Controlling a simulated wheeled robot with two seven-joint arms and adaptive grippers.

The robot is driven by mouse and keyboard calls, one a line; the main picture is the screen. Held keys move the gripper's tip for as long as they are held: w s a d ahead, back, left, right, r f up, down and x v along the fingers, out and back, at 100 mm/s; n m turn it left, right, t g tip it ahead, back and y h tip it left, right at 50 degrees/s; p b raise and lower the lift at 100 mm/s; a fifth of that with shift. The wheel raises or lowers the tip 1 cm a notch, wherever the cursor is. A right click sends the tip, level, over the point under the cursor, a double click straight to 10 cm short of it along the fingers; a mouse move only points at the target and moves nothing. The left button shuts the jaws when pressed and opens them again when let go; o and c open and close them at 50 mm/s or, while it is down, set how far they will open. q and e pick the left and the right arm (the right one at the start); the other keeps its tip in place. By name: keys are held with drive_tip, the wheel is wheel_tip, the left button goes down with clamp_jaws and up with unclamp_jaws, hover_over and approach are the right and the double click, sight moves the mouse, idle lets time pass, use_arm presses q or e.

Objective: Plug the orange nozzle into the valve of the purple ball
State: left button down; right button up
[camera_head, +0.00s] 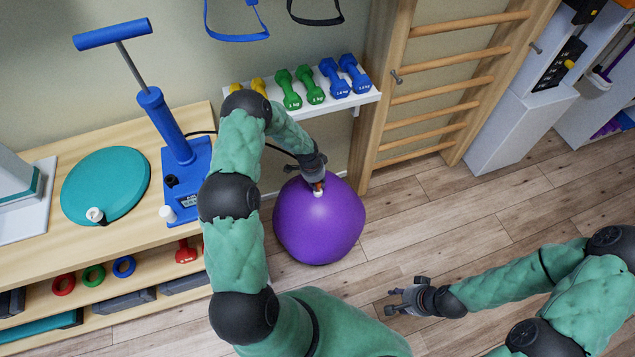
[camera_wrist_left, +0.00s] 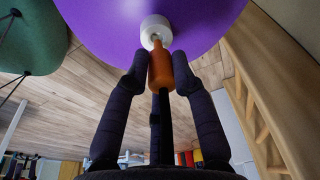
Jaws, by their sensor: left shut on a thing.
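My left gripper (camera_head: 318,182) is at the top of the ball, shut on the orange nozzle (camera_wrist_left: 160,70). The nozzle's narrow tip points at the valve's centre and overlaps its opening; I cannot tell how deep it sits. A black hose runs from the nozzle back between the fingers. My right gripper (camera_head: 393,302) is open and empty above the floor, right of the ball.
The blue pump (camera_head: 185,165) stands on the wooden bench (camera_head: 125,248), with a teal disc (camera_head: 105,185) beside it. A white shelf (camera_head: 340,103) with dumbbells and wooden wall bars (camera_head: 445,98) are behind the ball. The floor to the right is clear.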

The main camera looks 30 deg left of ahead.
use_arm(q)
drive_tip(key=shift+f+b, duration=0.85)
drive_tip(key=shift+f, duration=0.2)
idle(0.7)
drive_tip(key=c, duration=1)
unclamp_jaws()
drive_tip(key=shift+o, duration=0.2)
drive_tip(key=shift+r+p, duration=2.35)
drive_tip(key=shift+r, duration=1.15)
drive_tip(key=shift+d, duration=0.15)
